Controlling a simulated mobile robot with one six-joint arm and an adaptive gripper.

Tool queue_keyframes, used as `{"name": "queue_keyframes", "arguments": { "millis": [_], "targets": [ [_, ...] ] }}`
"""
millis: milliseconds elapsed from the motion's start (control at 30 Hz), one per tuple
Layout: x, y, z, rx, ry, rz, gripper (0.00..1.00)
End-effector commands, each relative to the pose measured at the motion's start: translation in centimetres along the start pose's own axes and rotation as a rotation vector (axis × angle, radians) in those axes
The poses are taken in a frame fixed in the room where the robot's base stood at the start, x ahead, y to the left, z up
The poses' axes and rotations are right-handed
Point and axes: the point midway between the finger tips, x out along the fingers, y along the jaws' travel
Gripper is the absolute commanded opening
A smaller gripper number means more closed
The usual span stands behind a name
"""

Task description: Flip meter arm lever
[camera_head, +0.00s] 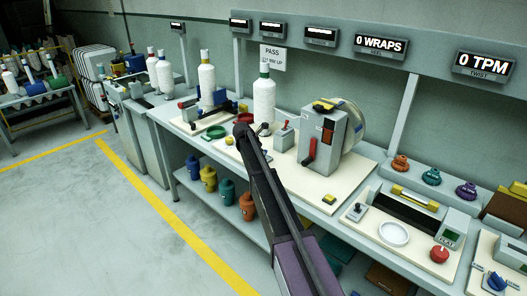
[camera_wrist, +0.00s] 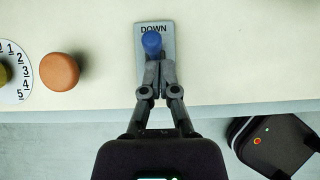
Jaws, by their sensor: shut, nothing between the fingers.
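In the wrist view a lever with a blue knob (camera_wrist: 152,41) stands on a grey plate (camera_wrist: 143,73) marked DOWN. The plate lies on the cream bench top near its front edge. My gripper (camera_wrist: 160,68) is shut and empty, with its fingertips over the plate right at the knob, at its lower side. I cannot tell whether they touch it. In the head view my arm reaches up to the front of the bench. The lever and the fingertips cannot be made out there.
An orange round button (camera_wrist: 59,71) and a numbered dial (camera_wrist: 14,78) lie left of the lever. In the head view a white cone of yarn (camera_head: 264,101) and a grey machine with a red handle (camera_head: 309,151) stand on the bench (camera_head: 340,215). The floor in front is clear.

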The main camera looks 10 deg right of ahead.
Motion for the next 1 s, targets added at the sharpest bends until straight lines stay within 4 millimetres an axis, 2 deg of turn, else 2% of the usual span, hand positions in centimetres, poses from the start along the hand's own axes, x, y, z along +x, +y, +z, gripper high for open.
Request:
{"name": "queue_keyframes", "arguments": {
  "millis": [200, 533, 1000],
  "targets": [
    [-0.8, 0.9, -0.8, -0.011, -0.001, 0.009, 0.00],
    [-2.1, 1.2, -0.6, -0.016, -0.002, 0.013, 0.00],
    [-2.3, 1.3, -0.5, -0.017, -0.002, 0.014, 0.00]
  ]
}}
